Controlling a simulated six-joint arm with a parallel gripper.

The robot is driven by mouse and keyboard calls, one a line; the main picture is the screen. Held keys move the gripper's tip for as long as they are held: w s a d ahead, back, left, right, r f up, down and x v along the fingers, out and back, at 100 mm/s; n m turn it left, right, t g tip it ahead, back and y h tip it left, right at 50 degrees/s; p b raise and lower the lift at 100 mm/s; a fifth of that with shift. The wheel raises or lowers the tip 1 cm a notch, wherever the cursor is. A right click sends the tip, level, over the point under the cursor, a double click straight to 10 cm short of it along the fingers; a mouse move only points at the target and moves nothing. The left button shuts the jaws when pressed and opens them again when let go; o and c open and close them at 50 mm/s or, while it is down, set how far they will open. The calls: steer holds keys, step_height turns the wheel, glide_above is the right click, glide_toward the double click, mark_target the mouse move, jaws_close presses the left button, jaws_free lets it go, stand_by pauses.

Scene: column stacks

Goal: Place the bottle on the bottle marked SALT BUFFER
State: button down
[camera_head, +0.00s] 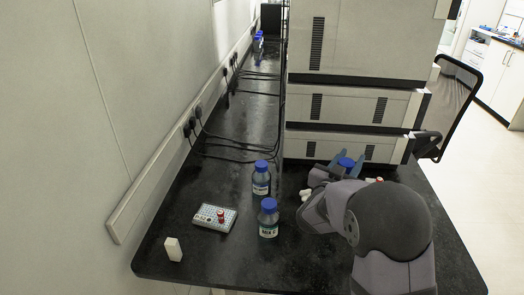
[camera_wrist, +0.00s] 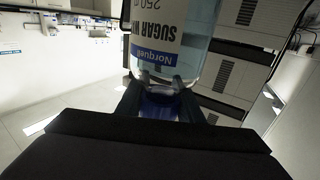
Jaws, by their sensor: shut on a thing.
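My gripper (camera_head: 347,166) is shut on the blue cap of a clear bottle. The wrist view shows this held bottle (camera_wrist: 205,20) upside down in the picture, its label reading "SUGAR W…", "250" and "Norquell", between the two fingertips (camera_wrist: 160,92). In the head view my arm hides most of its body. I cannot read SALT BUFFER on any bottle.
Stacked grey instruments (camera_head: 345,145) stand behind my gripper. Black cables (camera_head: 240,142) run along the wall.

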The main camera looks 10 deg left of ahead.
steer(key=w+a+r+n+y+p, duration=0.1)
steer(key=w+a+r+n+y, duration=0.3)
steer(key=a, duration=0.5)
steer(key=w+a+r+n+t+y+p, duration=0.1)
steer(key=w+a+r+n+y, duration=0.1)
steer(key=w+a+r+y, duration=0.55)
steer(key=w+a+r+n+y+p, duration=0.1)
steer(key=w+a+r+n+y, duration=0.15)
steer(key=a, duration=0.75)
step_height(320, 180, down, 12)
steer(key=a+n+y+p, duration=0.1)
steer(key=p, duration=0.1)
steer(key=shift+s+a, duration=0.15)
steer(key=shift+s, duration=0.3)
steer(key=shift+n, duration=0.25)
steer(key=shift+f, duration=0.2)
steer(key=c, duration=1.2)
jaws_free()
steer(key=shift+f, duration=0.1)
